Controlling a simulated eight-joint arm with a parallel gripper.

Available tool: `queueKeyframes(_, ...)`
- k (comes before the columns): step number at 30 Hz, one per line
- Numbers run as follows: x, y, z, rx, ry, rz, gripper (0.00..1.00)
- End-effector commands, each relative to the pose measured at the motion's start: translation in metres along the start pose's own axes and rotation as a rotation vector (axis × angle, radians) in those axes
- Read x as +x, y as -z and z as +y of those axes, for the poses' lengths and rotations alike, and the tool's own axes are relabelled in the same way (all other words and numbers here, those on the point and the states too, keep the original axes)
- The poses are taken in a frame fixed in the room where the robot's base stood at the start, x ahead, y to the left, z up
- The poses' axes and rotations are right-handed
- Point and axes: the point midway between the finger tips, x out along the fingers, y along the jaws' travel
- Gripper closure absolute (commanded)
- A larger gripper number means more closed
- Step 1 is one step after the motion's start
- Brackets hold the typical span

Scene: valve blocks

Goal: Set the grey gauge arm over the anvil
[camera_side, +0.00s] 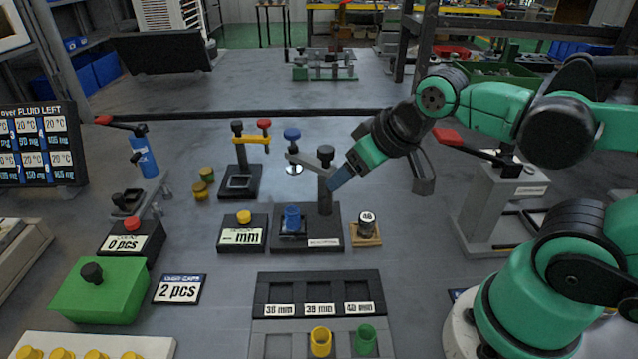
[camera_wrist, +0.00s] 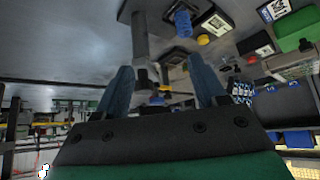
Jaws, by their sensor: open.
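The grey gauge arm (camera_side: 308,161) reaches left from the top of a dark grey post (camera_side: 325,193). It carries a blue knob (camera_side: 292,134) and a pale disc foot (camera_side: 294,169) at its free end, and a black knob (camera_side: 326,152) tops the post. A blue valve piece (camera_side: 292,217) stands on the gauge base where the anvil would be, hiding it. The arm's end shows above the piece in the side view; I cannot tell whether it is directly over it. My gripper (camera_side: 337,182) is open beside the post; the wrist view (camera_wrist: 162,82) shows its fingers apart.
A wooden block with a dark-topped piece (camera_side: 366,227) stands right of the base. A "mm" display with a yellow button (camera_side: 243,218) is to its left. A labelled tray (camera_side: 318,292) lies in front.

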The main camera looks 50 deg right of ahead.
Motion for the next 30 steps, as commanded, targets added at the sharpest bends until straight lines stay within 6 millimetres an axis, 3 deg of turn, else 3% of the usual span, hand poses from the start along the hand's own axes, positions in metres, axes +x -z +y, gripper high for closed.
queueKeyframes(2, 0.0, 0.0, 0.0, 0.0, 0.0, 0.0, 0.36)
queueKeyframes(6, -0.001, 0.004, 0.003, 0.004, 0.003, -0.015, 0.75)
queueKeyframes(9, -0.003, 0.015, 0.011, 0.013, 0.016, -0.063, 1.0)
queueKeyframes(14, -0.003, 0.048, 0.037, 0.031, 0.097, -0.181, 1.0)
queueKeyframes(21, 0.008, 0.09, 0.097, 0.027, 0.325, -0.255, 1.0)
queueKeyframes(27, 0.015, 0.103, 0.141, -0.002, 0.477, -0.217, 1.0)
queueKeyframes(30, 0.016, 0.104, 0.151, -0.014, 0.513, -0.2, 1.0)
